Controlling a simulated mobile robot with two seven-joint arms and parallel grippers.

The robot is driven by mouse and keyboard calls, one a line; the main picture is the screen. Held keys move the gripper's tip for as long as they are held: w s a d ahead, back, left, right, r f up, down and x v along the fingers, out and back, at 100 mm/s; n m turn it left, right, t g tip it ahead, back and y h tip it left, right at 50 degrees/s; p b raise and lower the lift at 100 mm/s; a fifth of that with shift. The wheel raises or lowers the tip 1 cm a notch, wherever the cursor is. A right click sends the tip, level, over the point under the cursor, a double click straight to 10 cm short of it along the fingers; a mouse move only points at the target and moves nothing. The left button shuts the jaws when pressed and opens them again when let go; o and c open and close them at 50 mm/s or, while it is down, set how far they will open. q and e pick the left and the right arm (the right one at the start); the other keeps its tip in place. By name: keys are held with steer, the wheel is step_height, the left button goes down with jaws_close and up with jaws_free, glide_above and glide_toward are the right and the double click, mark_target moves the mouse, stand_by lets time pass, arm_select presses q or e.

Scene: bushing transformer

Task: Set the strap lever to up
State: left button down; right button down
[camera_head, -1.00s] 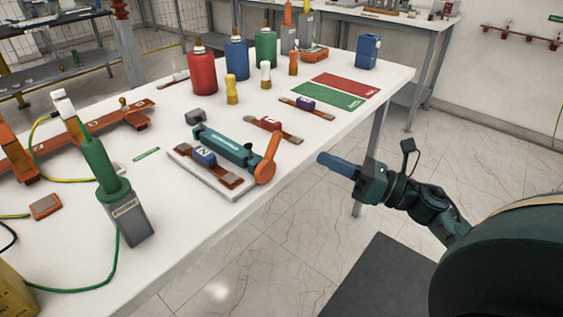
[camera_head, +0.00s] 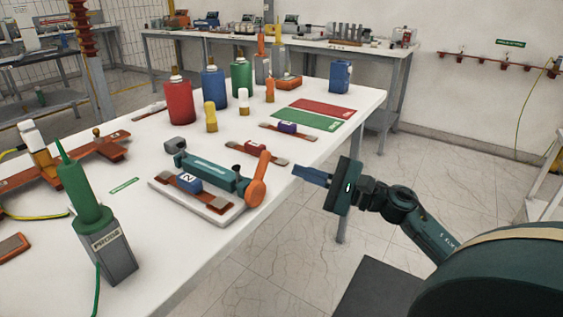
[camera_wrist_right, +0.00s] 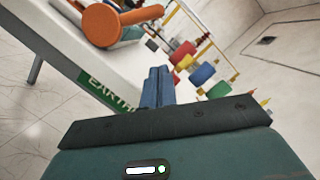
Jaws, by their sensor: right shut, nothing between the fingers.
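The strap lever, an orange handle with a round end (camera_head: 258,177), stands upright and slightly tilted at the right end of a teal bar (camera_head: 209,173) on a pale base plate near the table's right edge. In the right wrist view, the orange lever (camera_wrist_right: 120,24) lies at the top left, beyond the fingers. My right gripper (camera_head: 299,174) has blue fingers, shut and empty. It is just right of the lever, apart from it, beyond the table edge. The blue fingers also show in the right wrist view (camera_wrist_right: 159,78). My left gripper is not in view.
A blue block marked 2 (camera_head: 187,182) sits on a copper strap in front of the teal bar. A grey box with a green probe (camera_head: 110,250) stands at the front left.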

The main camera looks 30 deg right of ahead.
arm_select(q)
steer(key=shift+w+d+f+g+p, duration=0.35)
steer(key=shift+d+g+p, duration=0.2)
steer(key=shift+p, duration=0.65)
arm_select(e)
steer(key=w+a+r, duration=0.1)
steer(key=a+r, duration=0.1)
steer(key=a, duration=0.3)
steer(key=shift+w+r, duration=0.3)
steer(key=shift+r, duration=0.1)
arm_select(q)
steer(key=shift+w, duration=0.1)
